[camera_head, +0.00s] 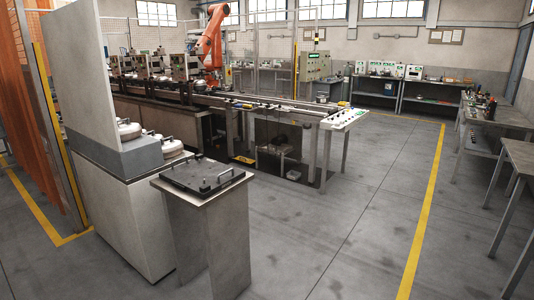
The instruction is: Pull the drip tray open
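A flat black tray-like plate (203,176) with raised handles lies on top of a grey pedestal (205,230) left of the picture's middle. I cannot tell whether it is the drip tray. No other clear drip tray shows. Neither of my grippers is in view.
A pale cabinet (115,215) with a tall upright panel (88,80) stands left of the pedestal, with white-topped round parts (130,130) on it. A long conveyor line (210,100) runs behind. Workbenches (500,115) stand at the right. The grey floor (350,220) between is clear.

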